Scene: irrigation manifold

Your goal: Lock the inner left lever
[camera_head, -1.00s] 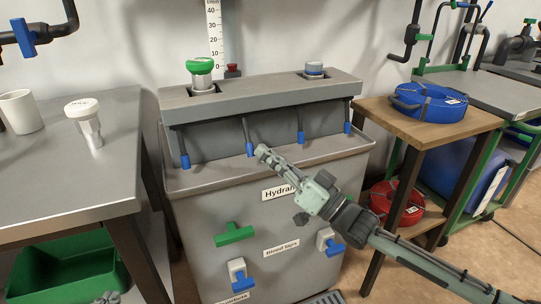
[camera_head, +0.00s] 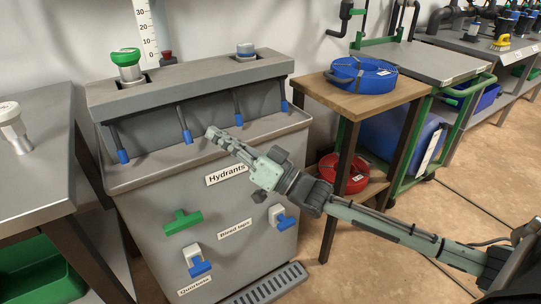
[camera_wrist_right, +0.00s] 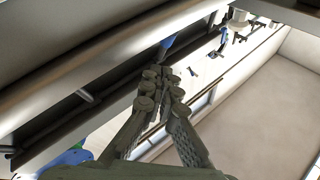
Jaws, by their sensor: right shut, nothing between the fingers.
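The manifold cabinet (camera_head: 140,178) has several dark levers with blue tips hanging under its top ledge. The inner left lever (camera_head: 187,136) is second from the left and hangs down, tilted slightly. My right gripper (camera_head: 212,133) is shut and empty, just right of that lever's blue tip, with a small gap in the picture. In the right wrist view the closed fingers (camera_wrist_right: 162,80) point toward a blue tip (camera_wrist_right: 167,43) beyond them; I cannot tell whether they touch. My left gripper is not in view.
The outer left lever (camera_head: 123,156) and inner right lever (camera_head: 238,120) hang on either side. A green-capped valve (camera_head: 126,58) stands on top. Green and blue handles are on the cabinet front. A wooden table (camera_head: 400,95) with a blue hose coil (camera_head: 362,72) stands right.

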